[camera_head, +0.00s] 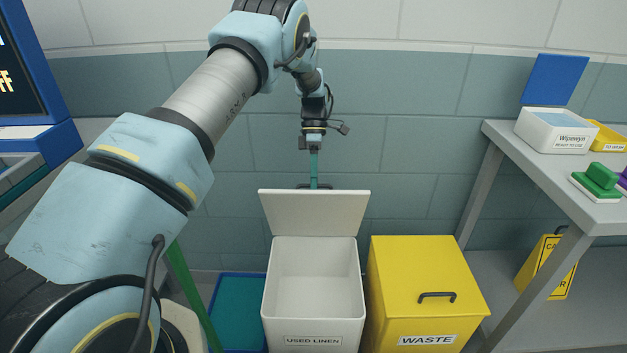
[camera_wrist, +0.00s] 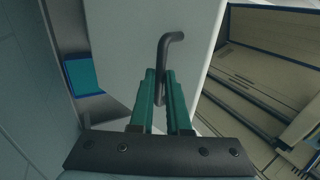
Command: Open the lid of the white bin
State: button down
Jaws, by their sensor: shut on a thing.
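The white bin (camera_head: 313,300), labelled USED LINEN, stands upright on the floor in the head view. Its lid (camera_head: 314,213) is raised nearly upright at the back, and the bin's empty-looking inside shows. My gripper (camera_head: 314,184) comes down from above behind the lid's top edge, so its fingertips are partly hidden in the head view. In the wrist view my gripper (camera_wrist: 162,78) has its green fingers shut on the dark bent lid handle (camera_wrist: 172,42). The pale outer face of the lid (camera_wrist: 120,30) lies beyond the handle.
A yellow WASTE bin (camera_head: 420,305) with a shut lid stands close on the right. A blue-rimmed tray (camera_head: 238,310) lies to the left. A grey table (camera_head: 560,185) with boxes is at the right. The tiled wall (camera_head: 410,150) is behind.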

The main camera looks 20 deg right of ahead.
jog(key=shift+a+f, duration=0.15)
jog(key=shift+f, duration=0.15)
jog(key=c, duration=1.2)
grip_release()
jog(key=o, duration=0.3)
jog(key=shift+r, duration=0.1)
jog(key=b+v, duration=0.2)
jog(key=v, duration=0.9)
